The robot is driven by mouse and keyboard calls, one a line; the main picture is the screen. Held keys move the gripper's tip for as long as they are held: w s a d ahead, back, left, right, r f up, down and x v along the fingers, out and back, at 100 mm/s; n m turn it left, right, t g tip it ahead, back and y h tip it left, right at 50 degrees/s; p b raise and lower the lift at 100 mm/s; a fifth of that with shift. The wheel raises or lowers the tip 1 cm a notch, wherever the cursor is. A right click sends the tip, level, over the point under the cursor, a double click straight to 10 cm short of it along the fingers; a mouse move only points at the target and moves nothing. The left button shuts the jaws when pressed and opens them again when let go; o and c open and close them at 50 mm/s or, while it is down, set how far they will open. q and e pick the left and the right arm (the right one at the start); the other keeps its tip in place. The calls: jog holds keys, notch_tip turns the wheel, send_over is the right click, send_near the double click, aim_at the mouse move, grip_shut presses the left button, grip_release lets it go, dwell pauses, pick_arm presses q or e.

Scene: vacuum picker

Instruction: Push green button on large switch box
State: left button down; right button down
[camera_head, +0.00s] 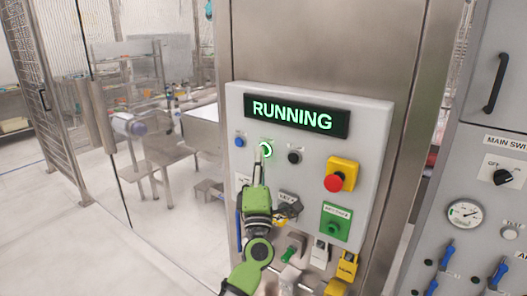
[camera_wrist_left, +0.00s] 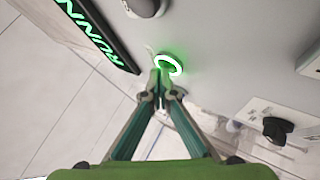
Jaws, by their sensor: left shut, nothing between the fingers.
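The large switch box (camera_head: 362,150) is a light grey panel on a steel column, with a black display (camera_head: 296,116) reading RUNNING in green letters. The green button (camera_head: 266,149) has a bright lit ring and sits below the display, between a blue button and a black knob. In the left wrist view the lit ring (camera_wrist_left: 168,65) is just beyond the fingertips. My left gripper (camera_head: 259,154) is shut and empty, with its tips at the green button, partly covering it. I cannot tell whether the tips touch it. My right gripper is not in view.
A red emergency knob on a yellow base (camera_head: 340,174) and a green box (camera_head: 335,221) are on the panel's right. A yellow padlock (camera_head: 347,267) hangs below. A cabinet with a gauge (camera_head: 465,213) stands right. Glass fencing and open floor (camera_head: 60,230) lie left.

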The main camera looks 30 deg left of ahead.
pick_arm(q)
jog(key=shift+s, duration=0.15)
jog(key=shift+s+p, duration=0.35)
jog(key=shift+s, duration=0.3)
jog(key=s, duration=0.1)
jog(key=s+p, duration=0.1)
jog(key=s, duration=0.3)
jog(key=shift+a+p, duration=0.25)
jog(key=shift+p, duration=0.1)
jog(key=shift+w, duration=0.1)
dwell(0.6)
